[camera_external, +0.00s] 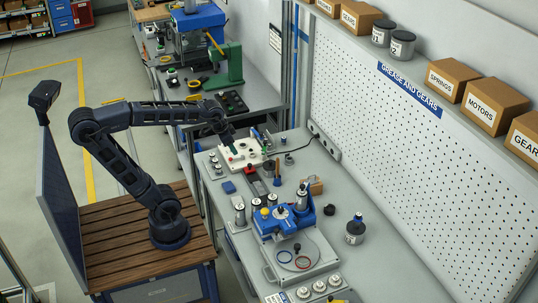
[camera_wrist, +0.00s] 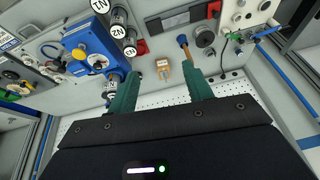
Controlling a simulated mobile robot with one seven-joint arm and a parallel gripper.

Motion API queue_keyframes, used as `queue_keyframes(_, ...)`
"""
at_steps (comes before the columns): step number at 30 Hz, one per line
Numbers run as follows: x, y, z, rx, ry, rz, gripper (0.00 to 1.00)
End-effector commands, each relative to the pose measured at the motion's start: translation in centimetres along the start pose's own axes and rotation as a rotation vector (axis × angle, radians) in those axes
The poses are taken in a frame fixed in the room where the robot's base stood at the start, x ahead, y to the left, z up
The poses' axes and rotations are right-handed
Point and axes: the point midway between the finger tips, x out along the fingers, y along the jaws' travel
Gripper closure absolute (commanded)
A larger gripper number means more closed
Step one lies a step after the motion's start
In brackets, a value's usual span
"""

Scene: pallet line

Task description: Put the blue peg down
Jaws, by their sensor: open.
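My gripper (camera_external: 230,141) is over the left end of a white board (camera_external: 243,153) on the bench. In the wrist view its two green fingers (camera_wrist: 160,92) are spread well apart with nothing between their tips. A small blue piece (camera_wrist: 267,32) lies by the white board (camera_wrist: 238,22) at the upper right of the wrist view. It may be the blue peg, but it is too small to be sure.
A pegboard wall (camera_external: 400,135) bounds the right side. A dark can (camera_external: 355,232) stands near it.

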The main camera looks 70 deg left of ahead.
Motion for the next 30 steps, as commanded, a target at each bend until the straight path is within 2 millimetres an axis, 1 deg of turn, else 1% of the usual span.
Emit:
queue_keyframes(1, -0.5, 0.7, 1.6, -0.006, 0.009, 0.005, 0.50)
queue_keyframes(6, -1.0, 2.0, 6.2, -0.040, 0.025, 0.025, 0.50)
queue_keyframes(9, -1.0, 2.4, 8.1, -0.056, 0.029, 0.036, 0.50)
queue_keyframes(12, -1.0, 2.7, 9.3, -0.067, 0.033, 0.043, 0.50)
queue_keyframes(17, -0.9, 2.8, 10.1, -0.073, 0.033, 0.047, 0.50)
queue_keyframes(30, -0.9, 2.8, 10.0, -0.073, 0.033, 0.046, 0.50)
